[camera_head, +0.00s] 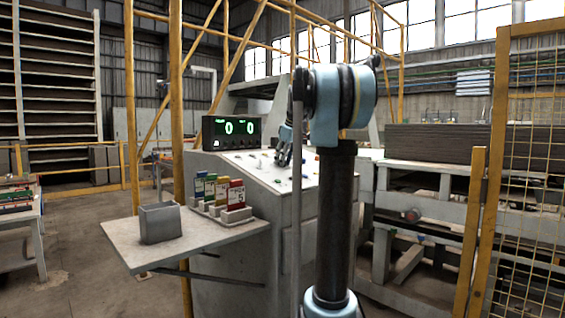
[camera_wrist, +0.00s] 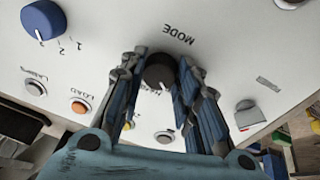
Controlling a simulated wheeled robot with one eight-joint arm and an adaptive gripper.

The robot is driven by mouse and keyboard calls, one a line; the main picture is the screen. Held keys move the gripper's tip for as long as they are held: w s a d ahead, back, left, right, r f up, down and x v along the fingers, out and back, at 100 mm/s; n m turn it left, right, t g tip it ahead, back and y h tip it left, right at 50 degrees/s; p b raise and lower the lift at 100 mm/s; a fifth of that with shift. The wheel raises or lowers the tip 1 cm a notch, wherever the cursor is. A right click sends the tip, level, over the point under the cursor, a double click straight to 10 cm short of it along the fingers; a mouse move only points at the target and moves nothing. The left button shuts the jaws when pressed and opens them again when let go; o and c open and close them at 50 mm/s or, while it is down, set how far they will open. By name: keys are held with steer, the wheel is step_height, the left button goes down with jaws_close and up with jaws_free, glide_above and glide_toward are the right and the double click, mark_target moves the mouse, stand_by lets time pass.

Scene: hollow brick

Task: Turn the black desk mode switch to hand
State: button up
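The black mode switch (camera_wrist: 159,72) is a round knob on the pale desk panel, with the word MODE printed beside it in the wrist view. Small lettering at its lower edge is partly covered and hard to read. My gripper (camera_wrist: 161,68) has one finger on each side of the knob, drawn in close against it, and looks shut on it. In the head view my gripper (camera_head: 284,148) is down at the sloping top of the control desk (camera_head: 240,172), partly behind my arm. The knob cannot be made out there.
A blue knob (camera_wrist: 43,19), an orange button (camera_wrist: 79,106) and a grey-red switch (camera_wrist: 248,114) are on the panel near the fingers. A side shelf (camera_head: 185,250) holds a grey bin (camera_head: 160,223) and coloured cards.

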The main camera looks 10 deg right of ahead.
steer(key=shift+m, duration=0.4)
steer(key=m, duration=0.4)
steer(key=shift+h, duration=0.3)
steer(key=m, duration=0.4)
steer(key=shift+w+a+m+h, duration=0.1)
steer(key=shift+m+h, duration=0.3)
steer(key=shift+m, duration=0.3)
steer(key=o, duration=1.1)
steer(key=shift+c, duration=0.2)
steer(key=shift+r, duration=0.1)
steer(key=v, duration=1.1)
steer(key=shift+r, duration=0.45)
